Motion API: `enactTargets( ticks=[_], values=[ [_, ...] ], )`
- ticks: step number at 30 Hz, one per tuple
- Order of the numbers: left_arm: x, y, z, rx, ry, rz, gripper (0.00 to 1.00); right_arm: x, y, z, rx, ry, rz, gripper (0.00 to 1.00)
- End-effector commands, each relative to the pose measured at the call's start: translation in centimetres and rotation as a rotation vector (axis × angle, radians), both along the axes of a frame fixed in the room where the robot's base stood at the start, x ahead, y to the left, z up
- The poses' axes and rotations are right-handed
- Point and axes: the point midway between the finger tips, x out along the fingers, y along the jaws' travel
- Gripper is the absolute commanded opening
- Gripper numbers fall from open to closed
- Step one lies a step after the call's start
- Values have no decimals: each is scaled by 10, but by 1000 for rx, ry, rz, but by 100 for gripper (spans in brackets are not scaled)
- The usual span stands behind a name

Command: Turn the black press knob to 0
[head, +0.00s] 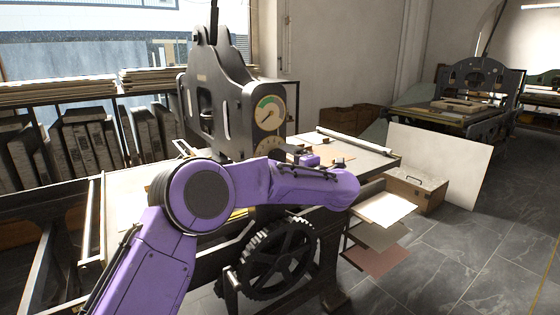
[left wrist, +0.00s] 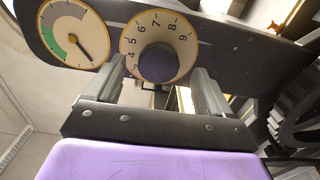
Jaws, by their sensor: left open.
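The black press knob (left wrist: 157,63) sits at the centre of a cream number dial (left wrist: 183,47) on the dark press face in the left wrist view. Digits up to 9 can be read; I see no 0 and cannot make out a pointer mark. My left gripper (left wrist: 159,70) is open, with one finger on each side of the knob. I cannot tell whether either finger touches it. In the head view the dial (head: 268,146) shows on the press, partly covered by my purple left arm. My right gripper is not in view.
A round gauge (head: 268,113) with a green band is above the dial. A black toothed wheel (head: 277,256) is below. The press bed (head: 365,165) extends right, with board shelves (head: 383,208) beneath its end. A wooden box (head: 416,189) and leaning panel (head: 440,165) stand beyond; grey floor is clear at right.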

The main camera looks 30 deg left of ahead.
Motion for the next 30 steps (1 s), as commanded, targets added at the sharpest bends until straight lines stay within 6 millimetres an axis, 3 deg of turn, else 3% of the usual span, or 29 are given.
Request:
enactTargets(
  ticks=[3,9,27,29,30],
  values=[
    [-10,-27,0,3,0,-4,82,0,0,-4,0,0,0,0],
    [-21,-52,0,2,-1,-1,82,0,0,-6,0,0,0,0],
    [-16,-57,2,13,-4,-35,82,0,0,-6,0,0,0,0],
    [-7,-68,-7,73,39,-129,82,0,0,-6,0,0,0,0],
    [-3,-77,-22,138,99,-212,82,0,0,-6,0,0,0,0]
  ],
)
